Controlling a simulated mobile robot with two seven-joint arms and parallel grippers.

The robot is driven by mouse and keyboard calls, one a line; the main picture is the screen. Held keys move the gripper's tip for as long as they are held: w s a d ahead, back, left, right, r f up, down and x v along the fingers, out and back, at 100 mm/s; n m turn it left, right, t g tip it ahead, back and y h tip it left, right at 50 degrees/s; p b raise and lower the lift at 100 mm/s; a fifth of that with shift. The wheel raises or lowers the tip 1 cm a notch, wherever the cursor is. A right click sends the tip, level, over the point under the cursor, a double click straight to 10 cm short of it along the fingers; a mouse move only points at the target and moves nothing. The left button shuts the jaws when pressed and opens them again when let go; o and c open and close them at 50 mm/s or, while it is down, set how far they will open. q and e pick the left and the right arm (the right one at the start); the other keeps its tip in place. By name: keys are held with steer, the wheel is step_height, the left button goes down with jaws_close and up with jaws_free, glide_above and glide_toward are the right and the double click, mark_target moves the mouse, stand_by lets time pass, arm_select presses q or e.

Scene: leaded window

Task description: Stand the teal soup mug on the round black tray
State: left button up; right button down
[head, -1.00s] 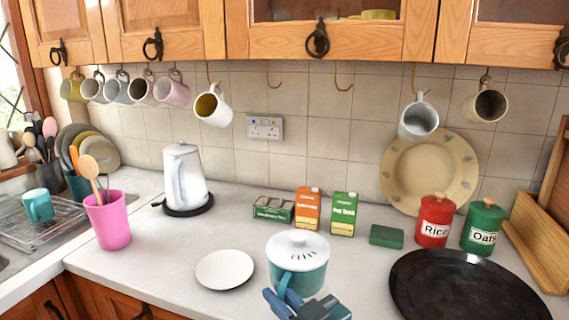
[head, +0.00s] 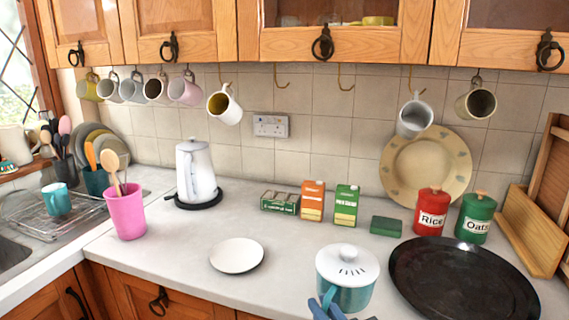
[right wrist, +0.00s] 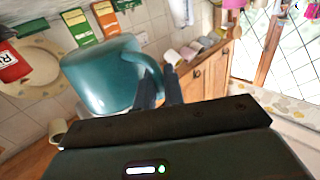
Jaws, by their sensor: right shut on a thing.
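The teal soup mug (head: 347,294), with a white vented lid (head: 347,262), is upright at the front of the counter in the head view. My right gripper (head: 334,310) is shut on its handle at the bottom edge of that view. The right wrist view shows the mug's teal side (right wrist: 98,78) large, with its handle between my right fingers (right wrist: 160,85). The gap under the mug is hard to judge. The round black tray (head: 462,285) lies flat and empty just right of the mug. My left gripper is not in view.
A white plate (head: 237,256) lies left of the mug. Behind are a green block (head: 386,226), cartons (head: 312,202), and the Rice (head: 431,214) and Oats (head: 474,220) canisters. A pink utensil pot (head: 126,214) and kettle (head: 196,172) stand left. Another teal mug (head: 57,199) is on the drying rack.

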arm_select(q)
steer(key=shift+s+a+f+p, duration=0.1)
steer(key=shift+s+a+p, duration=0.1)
steer(key=shift+p, duration=0.1)
arm_select(e)
steer(key=s+d+f+m+h, duration=0.2)
steer(key=s+d+h, duration=0.1)
steer(key=d, duration=0.3)
steer(key=s+d+f+m+t+h, duration=0.1)
steer(key=s+d+m+h, duration=0.1)
steer(key=d, duration=0.5)
steer(key=shift+s+f+h, duration=0.35)
steer(key=shift+s+h, duration=0.15)
steer(key=shift+h, duration=0.4)
steer(key=shift+a, duration=0.1)
